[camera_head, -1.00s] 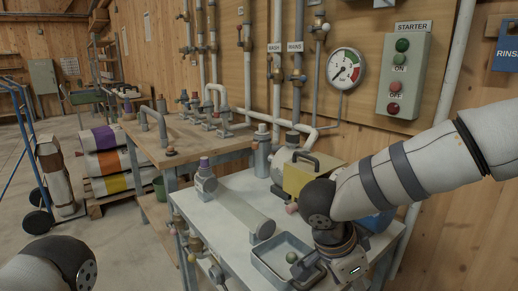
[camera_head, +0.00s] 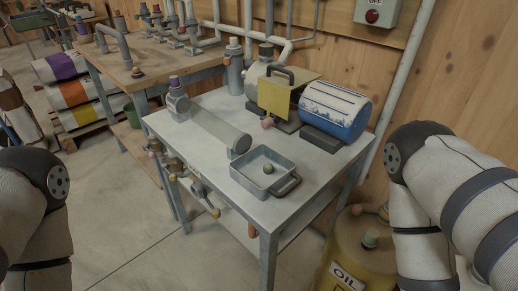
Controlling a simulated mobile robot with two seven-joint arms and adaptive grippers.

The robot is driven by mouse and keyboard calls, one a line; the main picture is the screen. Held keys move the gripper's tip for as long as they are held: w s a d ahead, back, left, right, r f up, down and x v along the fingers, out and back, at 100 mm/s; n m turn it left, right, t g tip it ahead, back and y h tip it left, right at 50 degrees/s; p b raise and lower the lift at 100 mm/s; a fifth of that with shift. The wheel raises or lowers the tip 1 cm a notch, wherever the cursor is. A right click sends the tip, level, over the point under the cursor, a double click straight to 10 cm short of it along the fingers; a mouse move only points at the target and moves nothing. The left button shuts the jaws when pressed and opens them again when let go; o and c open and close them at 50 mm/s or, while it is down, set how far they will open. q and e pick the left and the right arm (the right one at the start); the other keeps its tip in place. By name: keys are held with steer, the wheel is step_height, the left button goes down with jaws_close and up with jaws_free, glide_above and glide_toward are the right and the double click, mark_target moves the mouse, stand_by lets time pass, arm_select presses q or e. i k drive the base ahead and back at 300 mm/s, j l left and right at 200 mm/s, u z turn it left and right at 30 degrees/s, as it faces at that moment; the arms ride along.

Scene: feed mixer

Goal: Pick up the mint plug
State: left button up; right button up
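A small round green plug (camera_head: 268,168) lies in the grey metal tray (camera_head: 250,186) on the light table. A second pale green plug (camera_head: 371,237) sits on top of the yellow oil drum (camera_head: 352,262) at the lower right. I cannot tell from colour alone which is the mint one. My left arm shows at the left edge and my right arm at the right edge. Both hang downward, and both grippers are outside the picture. Nothing covers the plug in the tray.
The table (camera_head: 215,104) also holds a long grey cylinder (camera_head: 215,130), a yellow panel with a handle (camera_head: 274,97) and a blue-and-white drum (camera_head: 335,110). A pink knob (camera_head: 267,123) is near the panel. Valves (camera_head: 178,168) line the table's left side. The floor at front left is clear.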

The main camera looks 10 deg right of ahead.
mark_target(369, 241)
steer(key=l+z, duration=0.1)
steer(key=z, duration=3.15)
steer(key=i+l+u, duration=0.2)
steer(key=l+u, duration=0.15)
steer(key=l, duration=0.2)
steer(key=i+l+u, duration=0.2)
steer(key=k+u, duration=0.2)
steer(key=u, duration=1.75)
